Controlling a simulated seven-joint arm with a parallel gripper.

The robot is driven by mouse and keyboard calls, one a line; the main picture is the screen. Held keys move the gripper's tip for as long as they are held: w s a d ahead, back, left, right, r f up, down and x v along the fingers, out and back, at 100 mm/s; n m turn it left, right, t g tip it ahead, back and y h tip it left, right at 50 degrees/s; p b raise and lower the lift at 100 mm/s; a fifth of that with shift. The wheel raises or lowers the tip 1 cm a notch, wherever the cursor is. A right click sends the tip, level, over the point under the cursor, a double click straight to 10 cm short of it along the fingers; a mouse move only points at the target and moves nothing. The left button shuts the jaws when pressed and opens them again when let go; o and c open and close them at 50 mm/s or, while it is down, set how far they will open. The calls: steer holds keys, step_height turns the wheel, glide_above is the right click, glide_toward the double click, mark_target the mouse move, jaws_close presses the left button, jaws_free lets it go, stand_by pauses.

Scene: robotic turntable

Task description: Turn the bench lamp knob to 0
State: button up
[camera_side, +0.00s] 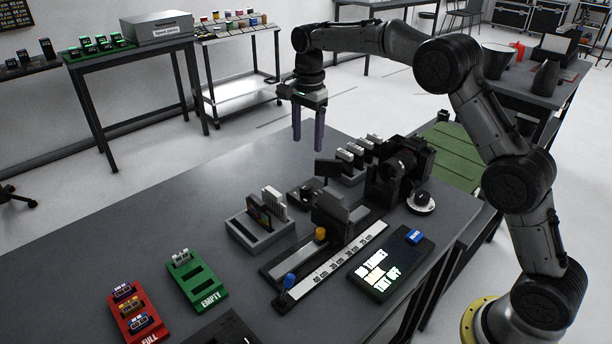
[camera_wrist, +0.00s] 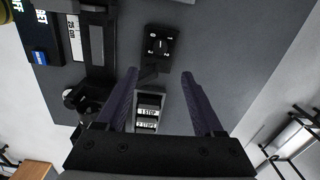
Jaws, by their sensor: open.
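A small black box with a round knob (camera_wrist: 157,45) and white numerals around it lies ahead of my gripper in the wrist view; I take it as the bench lamp knob. The numerals are too small to read the setting surely. It seems to be the dark knob box (camera_side: 303,192) on the bench in the side view, partly hidden by other parts. My gripper (camera_side: 308,148) is open and empty, pointing down above the bench's far edge. In the wrist view its purple fingers (camera_wrist: 158,77) stand apart on both sides, short of the knob and not touching it.
A tray with "1 STOP" and "2 STOPS" pieces (camera_wrist: 149,113) is between the fingers in view, below them. A ruled rail (camera_side: 330,262), a slotted grey holder (camera_side: 260,238), a white-rimmed dial (camera_side: 421,203) and a lit display (camera_side: 390,268) crowd the bench.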

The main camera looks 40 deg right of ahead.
mark_target(306, 186)
steer(key=shift+m, duration=0.8)
step_height(306, 186, down, 14)
steer(key=shift+w+a+r, duration=0.1)
steer(key=shift+a, duration=0.05)
jaws_close()
